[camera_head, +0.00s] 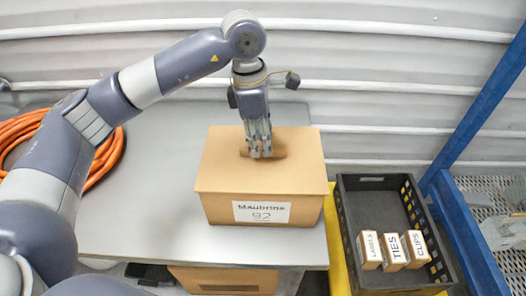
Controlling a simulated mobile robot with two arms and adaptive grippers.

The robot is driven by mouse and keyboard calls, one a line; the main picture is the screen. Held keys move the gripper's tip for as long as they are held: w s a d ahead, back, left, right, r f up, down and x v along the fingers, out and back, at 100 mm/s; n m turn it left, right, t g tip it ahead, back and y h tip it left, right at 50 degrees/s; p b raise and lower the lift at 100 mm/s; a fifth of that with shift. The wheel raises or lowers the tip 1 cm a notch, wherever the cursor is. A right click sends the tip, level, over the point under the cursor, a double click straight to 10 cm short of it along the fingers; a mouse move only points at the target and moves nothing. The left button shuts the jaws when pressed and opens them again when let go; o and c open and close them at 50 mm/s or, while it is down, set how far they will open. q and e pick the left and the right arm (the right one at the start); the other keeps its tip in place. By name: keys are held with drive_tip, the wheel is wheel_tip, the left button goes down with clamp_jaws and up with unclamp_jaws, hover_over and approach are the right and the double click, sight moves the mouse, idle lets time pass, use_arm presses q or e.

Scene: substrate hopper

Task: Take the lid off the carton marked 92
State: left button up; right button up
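The carton marked 92 (220,208) is a brown box standing on the grey table, with a white label reading "Maubrine 92" on its front. Its flat brown lid (225,175) is on top, with a short brown handle (280,148) near the middle. My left gripper (260,155) points straight down at the handle, its fingertips at or against it and hiding its middle. The fingers look close together, but whether they are closed on the handle is not clear. My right gripper is not in view.
A black crate (345,212) at the right holds small boxes labelled LABELS (369,251), TIES (393,251) and CLIPS (416,247). A coiled orange hose (108,155) lies at the left. Another brown box (225,280) sits below the table's front edge. A blue frame (478,95) rises at the right.

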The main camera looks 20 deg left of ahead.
use_arm(q)
drive_tip(key=shift+d+f, duration=0.1)
drive_tip(key=shift+f, duration=1)
clamp_jaws()
drive_tip(key=shift+r, duration=0.15)
